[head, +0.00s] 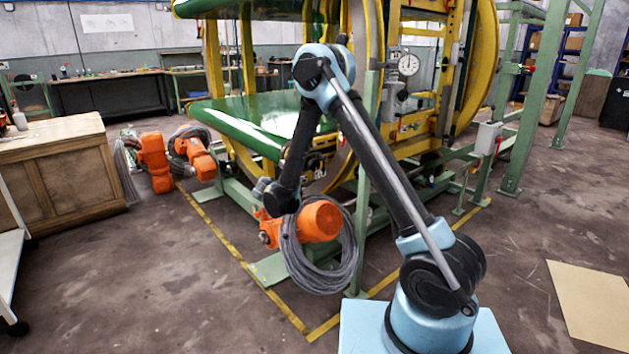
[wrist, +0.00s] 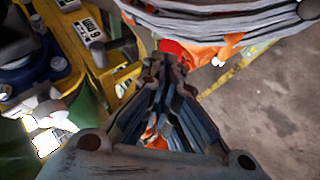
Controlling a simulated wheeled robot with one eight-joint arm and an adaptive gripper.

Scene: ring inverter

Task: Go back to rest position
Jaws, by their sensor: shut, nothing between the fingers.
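My arm rises from its light-blue base, bends at the top and reaches down to the left in the head view. My gripper (wrist: 165,68) shows in the wrist view with its dark fingers together and nothing between them. In the head view the fingers are hard to make out near the end of the forearm. An orange unit with a grey cable coil (head: 325,262) is beside the forearm's end in that view. The coil (wrist: 240,22) and orange parts also show just beyond the fingertips in the wrist view; I cannot tell whether they touch.
The green and yellow ring machine (head: 250,118) stands behind the arm, with a green post (head: 369,150) close to it. Two more orange units with cables (head: 155,162) are at the left. A wooden cabinet (head: 60,175) stands far left. Floor at the front right is mostly open.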

